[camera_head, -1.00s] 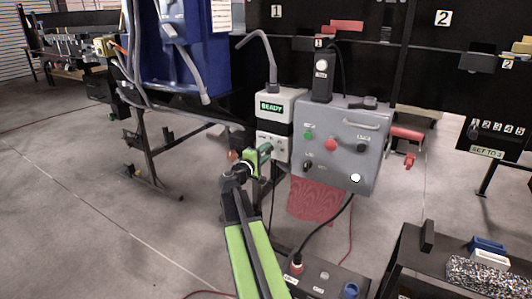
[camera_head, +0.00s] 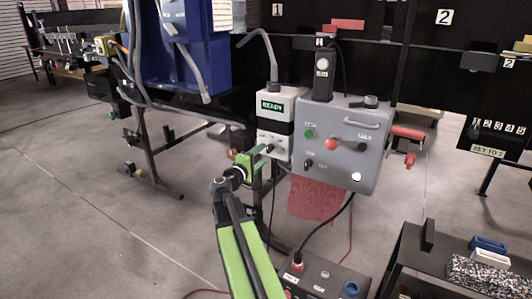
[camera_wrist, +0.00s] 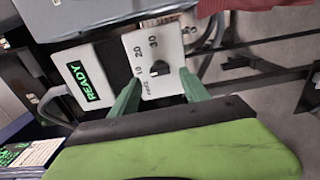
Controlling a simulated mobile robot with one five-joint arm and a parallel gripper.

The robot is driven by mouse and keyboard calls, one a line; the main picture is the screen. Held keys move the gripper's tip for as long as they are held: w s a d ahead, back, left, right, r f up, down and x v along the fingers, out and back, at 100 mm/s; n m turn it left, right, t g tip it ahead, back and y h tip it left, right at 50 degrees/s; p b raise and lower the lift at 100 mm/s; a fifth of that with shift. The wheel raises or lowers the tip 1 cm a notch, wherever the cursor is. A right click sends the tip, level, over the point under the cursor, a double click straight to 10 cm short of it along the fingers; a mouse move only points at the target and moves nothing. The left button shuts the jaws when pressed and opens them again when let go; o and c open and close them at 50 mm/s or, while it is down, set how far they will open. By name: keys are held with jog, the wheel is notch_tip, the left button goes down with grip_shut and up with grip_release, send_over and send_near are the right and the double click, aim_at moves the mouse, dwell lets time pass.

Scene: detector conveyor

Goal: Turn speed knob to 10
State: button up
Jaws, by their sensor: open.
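The speed knob (camera_wrist: 158,68) is a small black knob on a white panel (camera_wrist: 170,48) printed with 10, 20 and 30. Its pointer direction is hard to make out. In the head view the knob (camera_head: 269,148) sits low on the white box with the lit green READY display (camera_head: 272,105). My gripper (camera_head: 262,151) is open just left of the box's lower part. In the wrist view its green fingers (camera_wrist: 160,75) stand apart on either side of the knob. I cannot tell whether either finger touches it.
A grey control box (camera_head: 345,125) with a red button and several knobs is right of the white box. A red cloth (camera_head: 315,198) hangs below.

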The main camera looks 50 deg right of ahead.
jog(key=v, duration=1.2)
jog(key=shift+a, duration=0.4)
